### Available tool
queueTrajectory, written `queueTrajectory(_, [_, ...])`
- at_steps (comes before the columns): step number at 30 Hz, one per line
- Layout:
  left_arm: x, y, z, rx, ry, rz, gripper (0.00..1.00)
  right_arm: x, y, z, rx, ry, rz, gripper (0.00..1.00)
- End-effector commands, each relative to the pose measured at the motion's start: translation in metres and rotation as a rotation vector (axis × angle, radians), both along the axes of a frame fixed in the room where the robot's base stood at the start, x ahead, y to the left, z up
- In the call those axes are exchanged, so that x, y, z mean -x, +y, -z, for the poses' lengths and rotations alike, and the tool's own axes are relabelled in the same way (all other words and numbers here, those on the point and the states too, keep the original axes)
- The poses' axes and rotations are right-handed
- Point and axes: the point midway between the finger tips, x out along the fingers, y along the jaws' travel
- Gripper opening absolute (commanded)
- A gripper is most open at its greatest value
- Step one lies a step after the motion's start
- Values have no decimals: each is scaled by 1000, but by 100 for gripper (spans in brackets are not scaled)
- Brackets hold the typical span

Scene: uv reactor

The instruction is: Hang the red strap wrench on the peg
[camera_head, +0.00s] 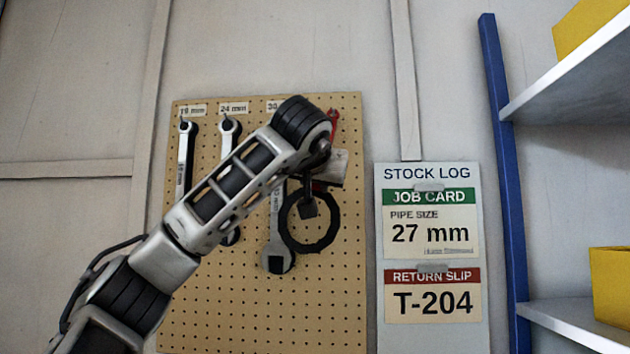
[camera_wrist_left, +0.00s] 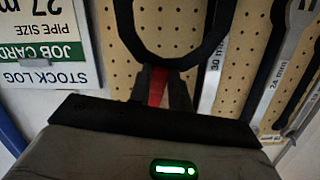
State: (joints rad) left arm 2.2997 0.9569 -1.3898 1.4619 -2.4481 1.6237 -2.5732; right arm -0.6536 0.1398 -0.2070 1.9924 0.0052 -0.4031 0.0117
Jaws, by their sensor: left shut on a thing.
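The red strap wrench has a red handle, whose upper end (camera_head: 333,120) shows above my left wrist, and a black strap loop (camera_head: 310,248) hanging below. In the left wrist view, my left gripper (camera_wrist_left: 166,88) is shut on the red handle (camera_wrist_left: 157,88), close to the black loop (camera_wrist_left: 172,62). In the head view, the left gripper (camera_head: 317,188) is in front of the pegboard (camera_head: 260,320), at its right side. The wrist covers part of the handle. I cannot make out a free peg or whether the handle touches one. My right gripper is out of view.
A 19 mm wrench (camera_head: 186,160), a 24 mm wrench (camera_head: 228,135) and a 30 mm wrench (camera_head: 276,240) hang on the board to the left. My arm partly covers them. A stock log panel (camera_head: 428,335) and a blue shelf post (camera_head: 505,180) stand to the right.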

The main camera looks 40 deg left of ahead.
Motion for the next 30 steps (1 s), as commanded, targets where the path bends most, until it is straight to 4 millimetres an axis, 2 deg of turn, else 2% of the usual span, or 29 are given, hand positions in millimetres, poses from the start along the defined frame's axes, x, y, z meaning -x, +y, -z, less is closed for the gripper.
queueTrajectory(9, [0,0,0,-1,-1,0,0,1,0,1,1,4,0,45])
queueTrajectory(10, [0,0,0,-1,-1,0,25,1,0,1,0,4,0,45])
queueTrajectory(12, [0,0,0,-1,-1,0,44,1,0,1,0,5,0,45])
queueTrajectory(25, [1,-1,0,0,1,0,45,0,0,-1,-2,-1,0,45])
queueTrajectory(30, [12,-11,-2,-1,-1,2,45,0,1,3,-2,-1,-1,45])
